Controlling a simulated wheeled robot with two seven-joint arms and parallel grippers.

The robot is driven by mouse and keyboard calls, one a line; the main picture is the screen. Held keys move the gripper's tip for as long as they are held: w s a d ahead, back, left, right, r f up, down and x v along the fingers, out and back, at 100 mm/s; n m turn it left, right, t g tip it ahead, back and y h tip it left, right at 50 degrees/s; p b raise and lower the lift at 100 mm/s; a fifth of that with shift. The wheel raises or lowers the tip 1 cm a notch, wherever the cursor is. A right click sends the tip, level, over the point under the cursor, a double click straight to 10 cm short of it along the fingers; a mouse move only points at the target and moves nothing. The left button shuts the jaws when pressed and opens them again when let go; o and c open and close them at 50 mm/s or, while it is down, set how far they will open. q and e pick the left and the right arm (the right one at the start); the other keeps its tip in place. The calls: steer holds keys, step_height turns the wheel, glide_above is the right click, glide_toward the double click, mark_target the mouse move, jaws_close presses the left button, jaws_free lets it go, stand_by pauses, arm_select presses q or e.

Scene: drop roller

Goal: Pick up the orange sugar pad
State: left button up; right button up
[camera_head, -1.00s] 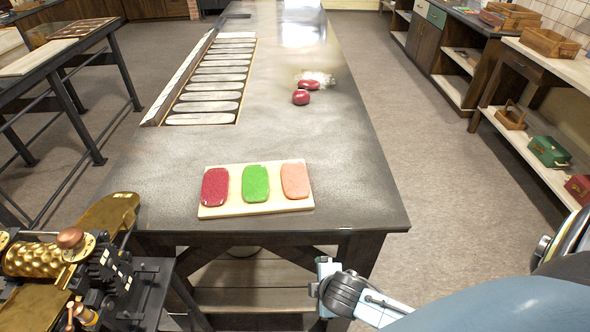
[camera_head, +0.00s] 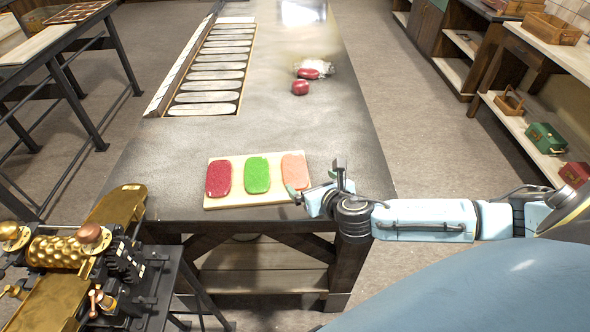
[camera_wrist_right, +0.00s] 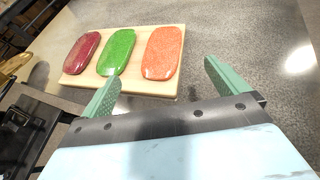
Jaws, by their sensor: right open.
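The orange sugar pad (camera_head: 295,169) lies at the right end of a pale wooden board (camera_head: 240,201) on the near end of the long table. A green pad (camera_head: 257,175) is in the middle and a red pad (camera_head: 218,178) at the left. My right gripper (camera_head: 316,178) is at the board's right side, next to the orange pad, and partly covers it in the head view. In the right wrist view its green fingers (camera_wrist_right: 158,82) are spread and empty, with the orange pad (camera_wrist_right: 163,53) beyond them. My left gripper is not in view.
A brass roller machine (camera_head: 75,245) stands at the lower left. Red lumps (camera_head: 301,87) lie farther along the table, near a row of pale slats (camera_head: 210,85) in a long tray. The table right of the board is otherwise bare.

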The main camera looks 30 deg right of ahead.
glide_toward(295, 170)
steer(key=w, duration=0.2)
steer(key=shift+w+d+f, duration=0.15)
steer(key=shift+w+f, duration=0.1)
steer(key=shift+w, duration=0.1)
steer(key=shift+s+f+b+x, duration=0.1)
steer(key=shift+f+b+x, duration=0.1)
steer(key=shift+x, duration=1.1)
steer(key=shift+s+f+b+x, duration=0.1)
steer(key=shift+f+b+x, duration=0.1)
steer(key=shift+x, duration=1.15)
